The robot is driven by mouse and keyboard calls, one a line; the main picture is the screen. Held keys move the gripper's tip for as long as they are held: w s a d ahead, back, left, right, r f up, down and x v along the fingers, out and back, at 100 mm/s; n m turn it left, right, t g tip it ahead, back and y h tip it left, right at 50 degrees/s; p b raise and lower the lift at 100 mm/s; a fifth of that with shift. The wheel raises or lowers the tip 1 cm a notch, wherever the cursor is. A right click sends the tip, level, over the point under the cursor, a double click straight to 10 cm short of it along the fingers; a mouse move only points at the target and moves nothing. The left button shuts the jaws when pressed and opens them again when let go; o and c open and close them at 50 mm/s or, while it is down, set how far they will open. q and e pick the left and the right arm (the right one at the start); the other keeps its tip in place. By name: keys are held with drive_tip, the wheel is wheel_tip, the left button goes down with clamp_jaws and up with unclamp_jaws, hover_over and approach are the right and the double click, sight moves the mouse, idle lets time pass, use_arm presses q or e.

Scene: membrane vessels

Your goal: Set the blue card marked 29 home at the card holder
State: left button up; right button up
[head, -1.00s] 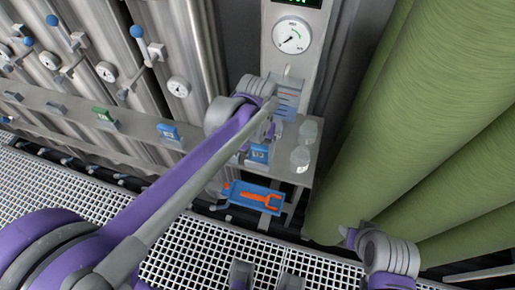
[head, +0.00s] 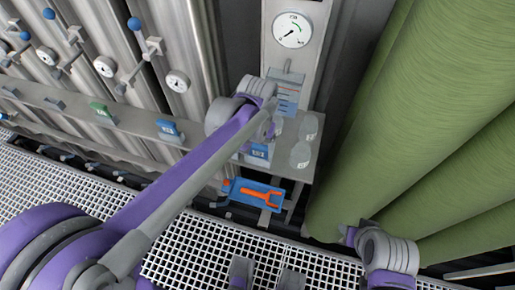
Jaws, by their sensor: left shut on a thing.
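My left gripper (head: 268,109) reaches in at the foot of the grey gauge column and is shut on a pale blue card (head: 287,99) with dark lines and an orange line. The card stands upright against a grey plate on the column, which looks like the card holder (head: 287,76). The gripper covers the card's left edge. I cannot read a 29 on it, nor tell whether it is fully seated.
A round gauge (head: 292,30) sits above the holder. Two clear jars (head: 300,154) stand on the shelf to the right. Other blue cards (head: 169,130) and a green one (head: 100,110) line the shelf. A blue tray with an orange wrench (head: 262,194) is below. Green cylinders (head: 425,115) fill the right.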

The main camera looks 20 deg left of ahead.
sight(257, 150)
use_arm(q)
drive_tip(key=o, duration=1.2)
drive_tip(key=shift+f, duration=0.1)
wheel_tip(257, 150, up, 11)
drive_tip(key=shift+f+p, duration=0.1)
drive_tip(key=shift+p, duration=0.55)
drive_tip(key=s+a+f+t+p, duration=0.1)
drive_tip(key=s+a+f, duration=0.1)
drive_tip(key=s, duration=0.2)
drive_tip(key=s+a+f+t+p, duration=0.1)
drive_tip(key=s+a+t+p, duration=0.1)
drive_tip(key=s, duration=0.3)
drive_tip(key=s+a+f+t+p, duration=0.2)
drive_tip(key=s, duration=0.2)
drive_tip(key=shift+s+a+f, duration=0.2)
drive_tip(key=shift+a+f, duration=0.1)
drive_tip(key=shift+f, duration=0.05)
